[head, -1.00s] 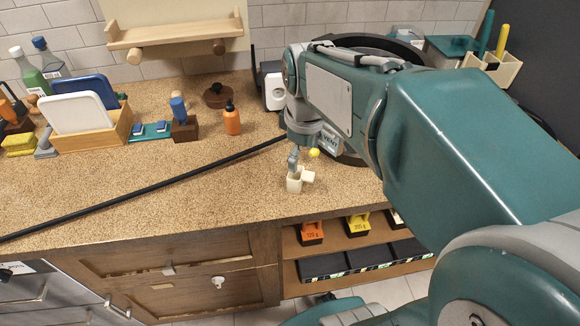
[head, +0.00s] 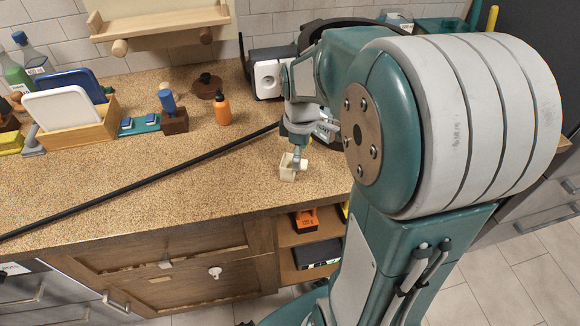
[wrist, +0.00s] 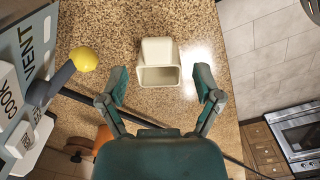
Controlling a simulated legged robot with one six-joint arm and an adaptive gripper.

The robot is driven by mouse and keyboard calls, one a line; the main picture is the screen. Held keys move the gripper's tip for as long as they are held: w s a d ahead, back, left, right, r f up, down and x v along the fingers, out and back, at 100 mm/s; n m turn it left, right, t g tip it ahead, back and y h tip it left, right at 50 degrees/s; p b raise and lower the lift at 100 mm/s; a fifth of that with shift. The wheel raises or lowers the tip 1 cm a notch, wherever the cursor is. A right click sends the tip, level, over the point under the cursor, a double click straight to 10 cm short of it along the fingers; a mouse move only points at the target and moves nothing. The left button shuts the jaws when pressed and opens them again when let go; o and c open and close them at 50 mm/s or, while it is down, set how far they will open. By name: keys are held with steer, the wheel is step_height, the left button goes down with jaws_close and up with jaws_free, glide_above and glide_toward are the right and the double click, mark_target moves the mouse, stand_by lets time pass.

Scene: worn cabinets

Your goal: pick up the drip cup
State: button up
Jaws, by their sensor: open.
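The drip cup (head: 287,172) is a small cream square cup with a side tab. It stands on the speckled counter near its front edge in the head view. In the wrist view the drip cup (wrist: 158,76) shows its open mouth toward me, just beyond and between my fingertips. My gripper (wrist: 161,86) is open, with one finger to each side of the cup and gaps on both sides. In the head view my gripper (head: 298,150) is just above and beside the cup; my arm hides part of that area.
A lever with a yellow knob (wrist: 84,59) juts from a labelled machine (wrist: 20,85) close to my left finger. A long black rod (head: 150,184) lies across the counter. An orange bottle (head: 222,108) and a wooden rack (head: 80,132) stand farther left.

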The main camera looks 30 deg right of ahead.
steer(key=f, duration=0.3)
steer(key=shift+d+f, duration=0.3)
steer(key=shift+f, duration=0.1)
steer(key=shift+a, duration=0.15)
steer(key=c, duration=1)
steer(key=shift+c, duration=0.2)
